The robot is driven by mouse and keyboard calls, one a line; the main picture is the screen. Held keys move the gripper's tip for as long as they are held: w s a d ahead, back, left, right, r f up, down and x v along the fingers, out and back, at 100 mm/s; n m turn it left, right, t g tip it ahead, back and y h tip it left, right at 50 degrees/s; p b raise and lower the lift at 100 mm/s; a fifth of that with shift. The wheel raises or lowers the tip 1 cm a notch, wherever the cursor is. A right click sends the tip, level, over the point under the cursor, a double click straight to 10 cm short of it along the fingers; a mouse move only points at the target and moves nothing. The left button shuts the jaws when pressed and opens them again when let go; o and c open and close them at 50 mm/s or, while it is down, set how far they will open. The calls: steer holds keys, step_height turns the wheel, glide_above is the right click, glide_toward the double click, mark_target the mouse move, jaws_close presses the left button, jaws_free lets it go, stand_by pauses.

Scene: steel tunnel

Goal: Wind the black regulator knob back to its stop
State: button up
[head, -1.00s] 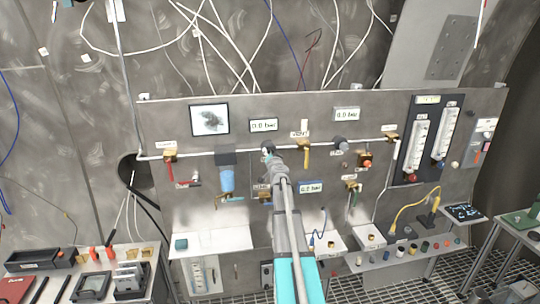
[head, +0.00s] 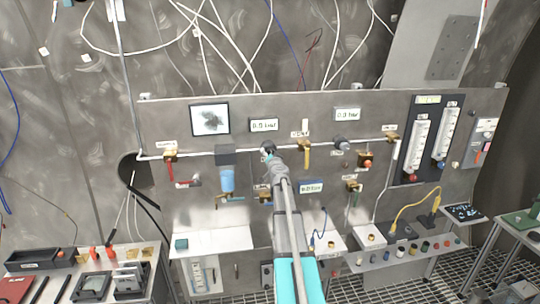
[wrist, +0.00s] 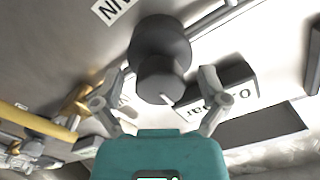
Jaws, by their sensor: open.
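The black regulator knob (wrist: 161,58) shows in the wrist view as a wide dark cylinder with a narrower end and a small pale mark at its lower edge. My gripper (wrist: 161,92) is open, with one finger on each side of the knob's near end. I see gaps beside the knob and cannot tell any contact. In the head view my gripper (head: 268,150) is up at the panel, left of the yellow lever, and my arm and gripper largely hide the knob.
A bar readout (head: 263,126) sits just above my gripper on the panel (head: 400,112). A blue-bowled filter (head: 227,178) is close on the left and a yellow-handled valve (head: 306,155) close on the right. A white pipe (wrist: 235,22) runs behind the knob.

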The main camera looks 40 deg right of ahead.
steer(key=v, duration=1.1)
steer(key=shift+s+a, duration=0.2)
steer(key=shift+s, duration=0.15)
steer(key=w+a+f+n+g+y+b, duration=0.25)
steer(key=a+f+n+y, duration=0.45)
steer(key=a, duration=1)
steer(key=w+a+f+n+g+y+b, duration=0.1)
steer(key=a+f+n+g+y+b, duration=0.25)
steer(key=a+f, duration=0.9)
steer(key=s+a+f+n+g+y+b, duration=0.1)
steer(key=s+a+f+g+b, duration=0.2)
steer(key=a, duration=0.4)
steer(key=s+a+f+n+g+y+b, duration=0.1)
steer(key=s+a+f, duration=0.2)
steer(key=s+a, duration=0.3)
steer(key=s+a+f+g+h+b, duration=0.2)
steer(key=s+a+f+g, duration=0.1)
steer(key=s, duration=0.2)
steer(key=s+a+f+g+h+b, duration=0.1)
steer(key=s+a+f+g, duration=0.1)
steer(key=s, duration=0.3)
steer(key=shift+s+a+f+g+h+b, duration=0.35)
steer(key=shift+s+a+f+g+b, duration=0.05)
steer(key=shift+f, duration=0.45)
